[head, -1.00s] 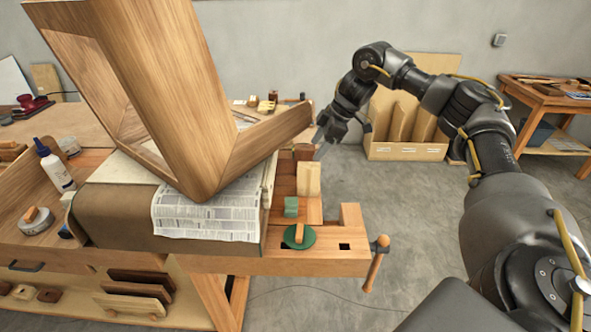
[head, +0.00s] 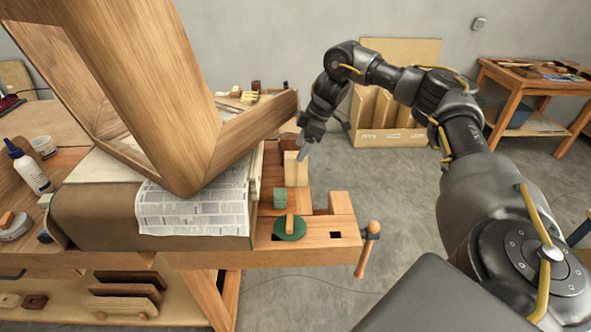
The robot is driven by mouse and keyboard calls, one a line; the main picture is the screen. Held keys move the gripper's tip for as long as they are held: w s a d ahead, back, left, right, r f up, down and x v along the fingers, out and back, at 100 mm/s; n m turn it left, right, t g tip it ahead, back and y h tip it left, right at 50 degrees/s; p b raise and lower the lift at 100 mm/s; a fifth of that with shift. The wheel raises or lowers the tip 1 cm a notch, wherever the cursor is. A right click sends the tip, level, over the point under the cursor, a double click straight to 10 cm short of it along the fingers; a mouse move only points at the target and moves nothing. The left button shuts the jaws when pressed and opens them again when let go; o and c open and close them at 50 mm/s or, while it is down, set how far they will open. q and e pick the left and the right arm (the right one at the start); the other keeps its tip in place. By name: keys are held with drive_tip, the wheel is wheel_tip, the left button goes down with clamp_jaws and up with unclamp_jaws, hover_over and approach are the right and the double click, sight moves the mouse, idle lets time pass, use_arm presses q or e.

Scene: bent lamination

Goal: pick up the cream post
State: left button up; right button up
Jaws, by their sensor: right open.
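The cream post (head: 294,173) is a pale upright block on the right part of the workbench, just behind a small green block (head: 280,198). My right gripper (head: 301,151) points down at the top of the post, with one finger showing at the post's upper right edge. It is open. Its other finger is hard to make out, and I cannot tell whether the fingers touch the post. My left gripper is not in view.
A large tilted wooden frame (head: 165,90) stands on newspaper (head: 195,210) close to the left of the post. A green disc (head: 289,229) lies in front. The bench vise handle (head: 368,250) is at front right. Open floor lies right of the bench.

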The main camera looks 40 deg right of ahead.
sight(296, 155)
drive_tip(key=p+x, duration=0.1)
drive_tip(key=x, duration=0.3)
drive_tip(key=shift+w+f, duration=0.15)
drive_tip(key=shift+f, duration=0.25)
drive_tip(key=c, duration=1.2)
